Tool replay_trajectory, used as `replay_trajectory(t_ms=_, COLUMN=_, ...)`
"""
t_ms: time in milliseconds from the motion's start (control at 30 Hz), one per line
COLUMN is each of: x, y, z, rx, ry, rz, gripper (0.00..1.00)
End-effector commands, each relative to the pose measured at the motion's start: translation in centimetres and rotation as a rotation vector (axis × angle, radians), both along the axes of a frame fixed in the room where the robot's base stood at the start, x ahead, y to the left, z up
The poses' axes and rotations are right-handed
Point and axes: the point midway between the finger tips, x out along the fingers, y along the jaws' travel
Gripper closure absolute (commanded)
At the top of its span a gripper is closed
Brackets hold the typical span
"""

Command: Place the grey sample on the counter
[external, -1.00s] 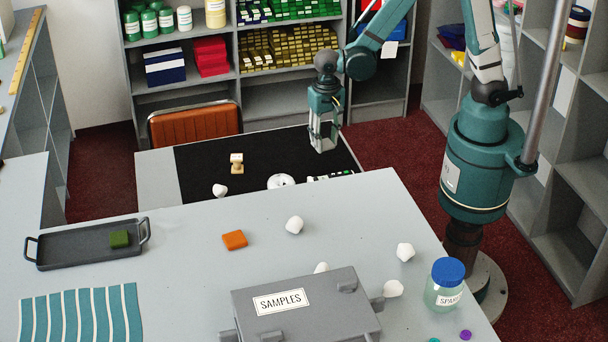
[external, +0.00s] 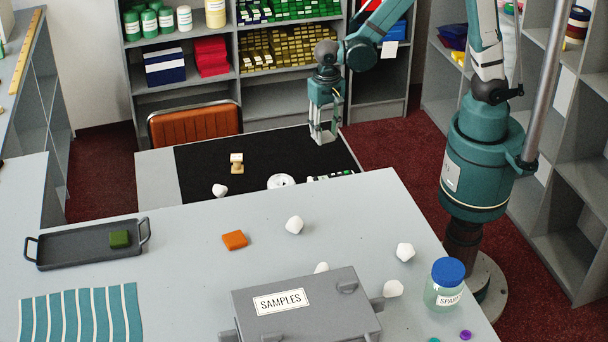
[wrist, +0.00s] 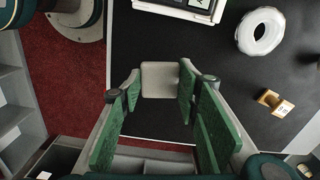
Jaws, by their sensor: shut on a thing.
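My gripper (external: 323,134) is over the right part of the black mat (external: 205,165), near its far right edge. It is shut on the grey sample, a small pale grey square (wrist: 160,80) that shows between the fingertips in the wrist view. In the external view the sample is small and partly covered by the fingers. The light grey counter (external: 180,240) stretches across the foreground, apart from my gripper.
On the counter are a dark tray (external: 80,251) with a green sample (external: 119,239), an orange sample (external: 235,240), several white stones, a grey SAMPLES box (external: 320,310) and a blue-lidded jar (external: 446,287). A white ring (wrist: 262,32) and wooden stamp (wrist: 273,102) are on the mat.

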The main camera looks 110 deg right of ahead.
Motion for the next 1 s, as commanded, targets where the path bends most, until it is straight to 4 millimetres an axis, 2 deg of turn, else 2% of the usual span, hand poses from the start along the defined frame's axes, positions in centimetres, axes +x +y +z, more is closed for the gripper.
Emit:
replay_trajectory(t_ms=367, x=0.0, y=0.1, z=0.0, rx=0.000, ry=0.000, rz=0.002, gripper=0.73)
replay_trajectory(t_ms=567, x=0.5, y=0.9, z=0.4, rx=0.000, ry=0.000, rz=0.031, gripper=0.73)
replay_trajectory(t_ms=767, x=1.6, y=3.2, z=1.5, rx=0.000, ry=0.000, rz=0.110, gripper=0.73)
replay_trajectory(t_ms=1000, x=3.4, y=7.8, z=3.4, rx=0.000, ry=0.000, rz=0.261, gripper=0.73)
